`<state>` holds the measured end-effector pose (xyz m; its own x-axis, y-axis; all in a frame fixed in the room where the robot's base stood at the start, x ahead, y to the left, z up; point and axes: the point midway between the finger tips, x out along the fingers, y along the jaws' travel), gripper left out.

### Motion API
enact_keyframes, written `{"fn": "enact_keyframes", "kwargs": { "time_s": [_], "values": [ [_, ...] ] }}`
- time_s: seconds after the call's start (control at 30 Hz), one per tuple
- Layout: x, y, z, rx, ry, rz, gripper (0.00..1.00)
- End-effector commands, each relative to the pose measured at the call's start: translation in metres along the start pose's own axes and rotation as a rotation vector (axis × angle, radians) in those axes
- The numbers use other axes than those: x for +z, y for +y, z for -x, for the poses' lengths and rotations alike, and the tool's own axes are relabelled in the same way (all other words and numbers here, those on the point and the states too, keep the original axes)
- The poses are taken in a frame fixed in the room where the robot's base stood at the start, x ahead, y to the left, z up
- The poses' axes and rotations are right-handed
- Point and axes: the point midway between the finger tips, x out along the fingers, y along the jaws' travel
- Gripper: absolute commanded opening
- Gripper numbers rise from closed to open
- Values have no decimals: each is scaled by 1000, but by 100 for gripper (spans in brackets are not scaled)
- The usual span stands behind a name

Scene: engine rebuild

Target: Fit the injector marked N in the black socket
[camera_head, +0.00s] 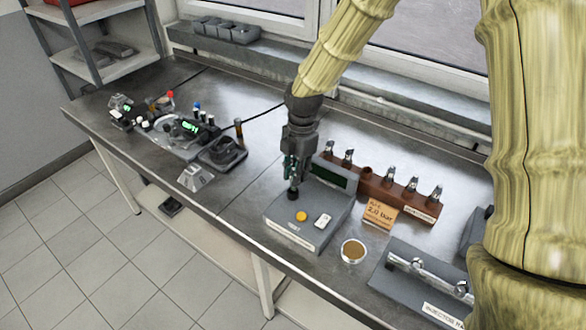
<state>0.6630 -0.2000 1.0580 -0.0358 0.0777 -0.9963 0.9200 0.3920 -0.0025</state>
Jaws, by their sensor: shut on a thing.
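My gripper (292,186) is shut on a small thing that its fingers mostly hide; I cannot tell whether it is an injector. It points down over the back left of a grey bench device (290,235) with a dark green display. Several silver injectors (389,175) stand upright in a brown rack (405,205) to the right. One place in the rack (367,172) looks empty. A silver rail (435,275) with ring-like fittings lies on a grey block (395,287) at the lower right. No N mark is readable, and I cannot pick out the black socket.
An orange card (380,212) reading 2.0 bar stands before the rack. A round cup (353,250) with brown contents sits between device and rail block. Dark and silver parts (183,130) crowd the bench's left side. Bare metal lies left of the grey device.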

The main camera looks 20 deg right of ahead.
Motion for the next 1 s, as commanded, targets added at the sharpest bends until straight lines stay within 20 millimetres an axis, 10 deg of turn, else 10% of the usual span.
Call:
{"fn": "enact_keyframes", "kwargs": {
  "time_s": [1.0],
  "values": [
    [3,4,-4,-16,7,-2,0]
  ]
}}
